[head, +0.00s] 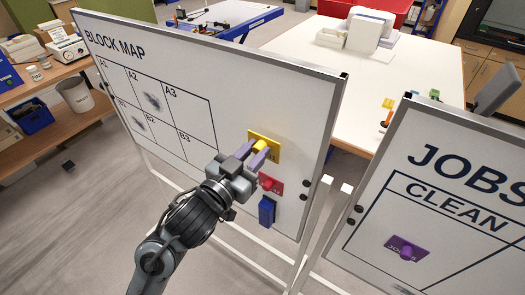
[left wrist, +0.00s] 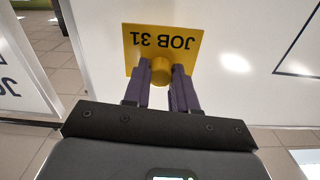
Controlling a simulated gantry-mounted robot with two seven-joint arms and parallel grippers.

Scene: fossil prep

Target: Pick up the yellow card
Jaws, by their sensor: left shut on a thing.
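The yellow card (head: 269,145) is on the right part of the white block map board, above a red card. In the left wrist view the yellow card (left wrist: 165,40) reads "JOB 31" upside down and has a round yellow knob (left wrist: 162,70). My left gripper (head: 259,148) has its two purple fingers on either side of this knob, shut on it. The fingers also show in the left wrist view (left wrist: 161,80). The card looks flat against or very close to the board; I cannot tell whether it touches. My right gripper is not in view.
A red card (head: 270,184) and a blue holder (head: 266,211) are on the block map board (head: 228,60) below the yellow card. A second board (head: 450,150), marked JOBS, stands at the right with a purple card (head: 407,249). A white table (head: 400,70) is behind.

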